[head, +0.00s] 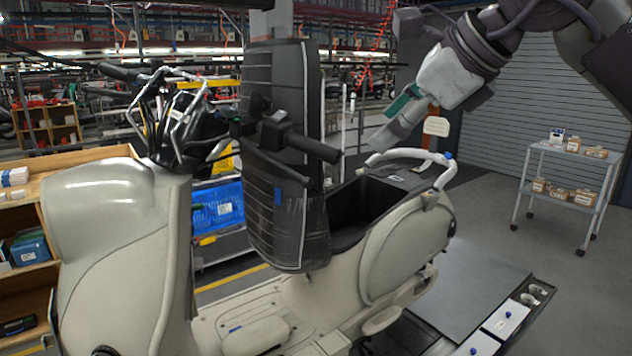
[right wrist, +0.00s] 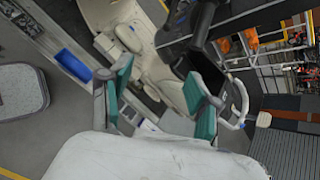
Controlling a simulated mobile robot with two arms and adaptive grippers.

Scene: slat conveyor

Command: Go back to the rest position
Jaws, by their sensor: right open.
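My right gripper (head: 392,118) is up at the top right of the head view, above the rear of a cream scooter (head: 410,250). It is open and nothing shows between its fingers. In the right wrist view the two fingers with teal pads (right wrist: 155,92) stand apart, with the scooter (right wrist: 140,40) beyond them. The gripper does not appear to touch the scooter. My left gripper is not in view.
The scooter has a white rear rail (head: 412,157) below my right gripper and a tall dark panel (head: 290,200) upright mid-body. A grey cart (head: 566,160) with small boxes stands at right. Wooden shelving (head: 85,158) is at left. Floor between scooter and cart is clear.

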